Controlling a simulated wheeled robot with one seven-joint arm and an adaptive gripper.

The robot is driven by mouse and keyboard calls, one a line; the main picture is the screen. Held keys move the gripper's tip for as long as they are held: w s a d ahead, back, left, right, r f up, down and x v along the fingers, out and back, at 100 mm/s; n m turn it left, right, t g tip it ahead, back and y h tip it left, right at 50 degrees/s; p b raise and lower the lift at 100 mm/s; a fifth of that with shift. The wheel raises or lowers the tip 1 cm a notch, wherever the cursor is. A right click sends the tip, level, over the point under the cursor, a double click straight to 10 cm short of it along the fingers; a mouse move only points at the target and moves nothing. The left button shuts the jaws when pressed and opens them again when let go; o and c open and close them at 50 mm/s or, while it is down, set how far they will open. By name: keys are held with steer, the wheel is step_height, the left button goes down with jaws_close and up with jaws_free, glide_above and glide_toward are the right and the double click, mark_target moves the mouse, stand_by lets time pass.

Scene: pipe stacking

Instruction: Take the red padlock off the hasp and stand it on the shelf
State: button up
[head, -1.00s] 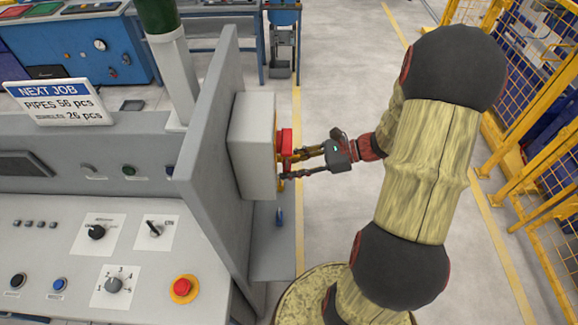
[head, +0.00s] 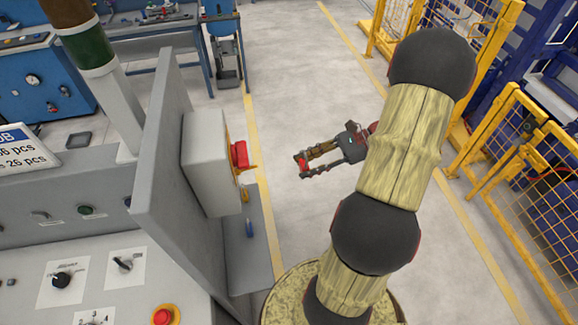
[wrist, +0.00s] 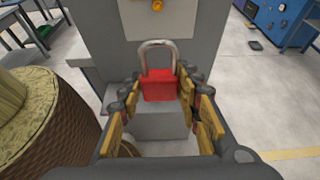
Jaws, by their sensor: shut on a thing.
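The red padlock (wrist: 160,88) with a bare metal shackle pointing up is between my fingertips in the wrist view. My gripper (head: 310,163) is shut on its body. In the head view the padlock (head: 302,162) is a small red spot at the fingertips, clear of the grey box (head: 205,165). The box's front carries a red switch handle (head: 239,155) with yellow metal by it; the hasp itself is too small to make out. The grey shelf (head: 262,265) juts out below the box, to the left of and lower than my gripper.
A blue item (head: 250,229) and a yellow item (head: 244,194) stand on the shelf, probably other padlocks. The grey upright panel (head: 165,160) rises behind the box. Open floor lies around my gripper. Yellow fencing (head: 520,180) stands at the right.

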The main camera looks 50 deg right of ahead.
steer(key=shift+s+d, duration=0.35)
steer(key=shift+d, duration=0.15)
steer(key=shift+f+p, duration=0.2)
steer(key=shift+p, duration=0.15)
stand_by(0.3)
steer(key=s+d+p, duration=0.1)
steer(key=s+d, duration=0.3)
steer(key=d, duration=0.2)
steer(key=shift+p, duration=0.4)
stand_by(0.9)
steer(key=shift+s+d, duration=0.1)
stand_by(0.5)
